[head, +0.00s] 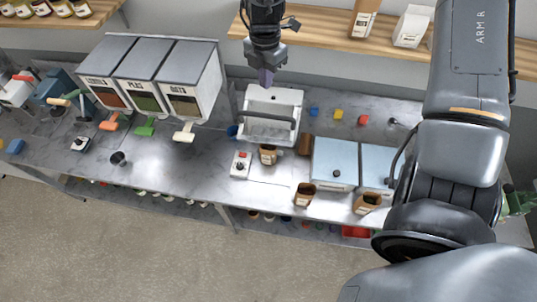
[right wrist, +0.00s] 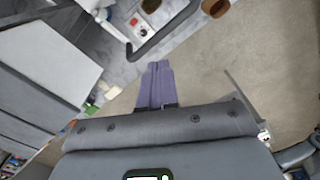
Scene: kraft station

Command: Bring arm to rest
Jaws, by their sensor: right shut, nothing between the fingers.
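My right gripper (head: 266,78) hangs from the top middle of the head view, fingers pointing down. It is in front of the white bin with a dark bar handle (head: 268,122), and seems to be above it, with nothing held. In the right wrist view its purple fingers (right wrist: 158,68) are together, with nothing between them. The dark bar handle (right wrist: 165,32) shows beyond the fingertips there. My right arm's upper links fill the right side of the head view. My left gripper is not in view.
A grey marble counter (head: 190,165) runs across. Three labelled dispensers (head: 152,75) stand left, two pale blue-lidded boxes (head: 335,163) right. A small switch box (head: 240,164) and brown containers (head: 305,194) are near the front edge. A wooden shelf (head: 330,42) runs behind. Open floor (head: 120,255) lies in front.

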